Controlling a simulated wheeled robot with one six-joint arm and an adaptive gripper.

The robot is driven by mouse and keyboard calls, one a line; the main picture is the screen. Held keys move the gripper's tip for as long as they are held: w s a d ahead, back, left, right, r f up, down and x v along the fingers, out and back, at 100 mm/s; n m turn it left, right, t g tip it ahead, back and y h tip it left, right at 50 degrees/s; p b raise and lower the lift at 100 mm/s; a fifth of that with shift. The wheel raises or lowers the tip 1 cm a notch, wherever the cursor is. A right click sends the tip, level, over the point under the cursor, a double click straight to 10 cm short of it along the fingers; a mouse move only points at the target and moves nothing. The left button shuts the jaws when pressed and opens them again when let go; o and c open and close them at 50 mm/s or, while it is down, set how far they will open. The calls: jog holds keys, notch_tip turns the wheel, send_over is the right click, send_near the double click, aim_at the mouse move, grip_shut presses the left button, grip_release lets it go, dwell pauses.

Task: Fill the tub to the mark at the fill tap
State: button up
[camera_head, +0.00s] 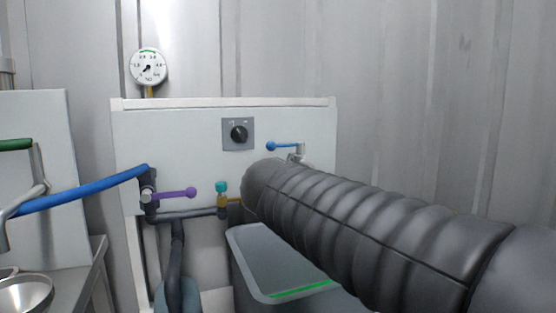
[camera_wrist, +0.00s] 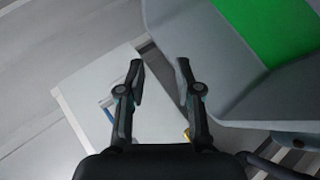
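A grey tub (camera_head: 250,262) stands below the right part of the white panel, with a bright green line (camera_head: 300,289) along its near side. My arm hides its right part. A tap with a blue lever (camera_head: 283,146) is on the panel's upper right, above the tub; my arm covers the area below it. In the wrist view, a grey wall, apparently the tub's (camera_wrist: 176,28), and a green area (camera_wrist: 270,30) fill the upper right. My gripper (camera_wrist: 160,73) is open, with nothing between its fingers, beside this wall. The head view hides it behind my arm. No water stream shows.
At left are a long blue handle (camera_head: 85,192), a green lever (camera_head: 15,144) and a sink (camera_head: 25,292).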

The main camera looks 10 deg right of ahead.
jog(key=w+a+r+n+t+h+b, duration=0.1)
jog(key=w+a+r+n+t+b, duration=0.15)
jog(key=w+a+r, duration=0.35)
jog(key=n+t+h, duration=0.2)
jog(key=t, duration=0.1)
send_near(281, 146)
jog(key=shift+m, duration=0.25)
jog(key=p+x, duration=0.1)
jog(key=x, duration=1)
grip_shut()
